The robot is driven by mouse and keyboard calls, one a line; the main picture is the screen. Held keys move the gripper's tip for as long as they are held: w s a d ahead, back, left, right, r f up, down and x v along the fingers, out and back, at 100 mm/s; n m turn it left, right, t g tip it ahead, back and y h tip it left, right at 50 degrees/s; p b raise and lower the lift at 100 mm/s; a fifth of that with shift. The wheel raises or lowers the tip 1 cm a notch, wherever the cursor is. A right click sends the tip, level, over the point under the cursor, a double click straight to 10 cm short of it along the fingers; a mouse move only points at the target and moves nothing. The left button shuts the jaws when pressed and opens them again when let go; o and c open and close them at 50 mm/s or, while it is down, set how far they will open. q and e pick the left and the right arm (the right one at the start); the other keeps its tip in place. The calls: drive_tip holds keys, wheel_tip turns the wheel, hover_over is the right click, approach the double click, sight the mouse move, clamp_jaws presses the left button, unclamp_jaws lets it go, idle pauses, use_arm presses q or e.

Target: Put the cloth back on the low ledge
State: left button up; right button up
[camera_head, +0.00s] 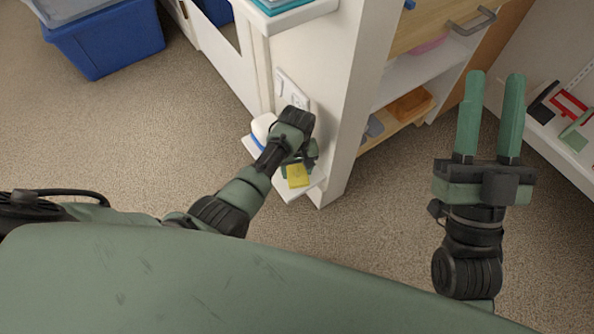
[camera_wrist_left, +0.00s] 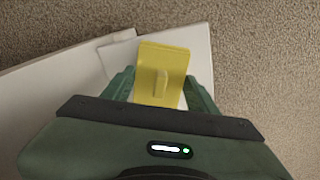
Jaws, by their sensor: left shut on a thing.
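The yellow cloth (camera_head: 298,176) is at the low white ledge (camera_head: 314,183), near the ledge's front corner. My left gripper (camera_head: 298,163) reaches in from the left and is shut on the cloth. In the left wrist view the cloth (camera_wrist_left: 160,68) shows a raised ridge between the fingers, with the pale ledge (camera_wrist_left: 200,48) behind it. I cannot tell whether the cloth touches the ledge. My right gripper (camera_head: 490,115) is open and empty above the floor at the right.
A white object (camera_head: 263,126) stands on the ledge behind my left wrist. The white cabinet wall (camera_head: 335,120) rises beside the ledge. A shelf (camera_head: 575,150) with red and green items is at the far right. Blue bins (camera_head: 110,45) stand back left. The carpet between is clear.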

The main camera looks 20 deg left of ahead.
idle(0.3)
use_arm(q)
drive_tip(key=o, duration=1.2)
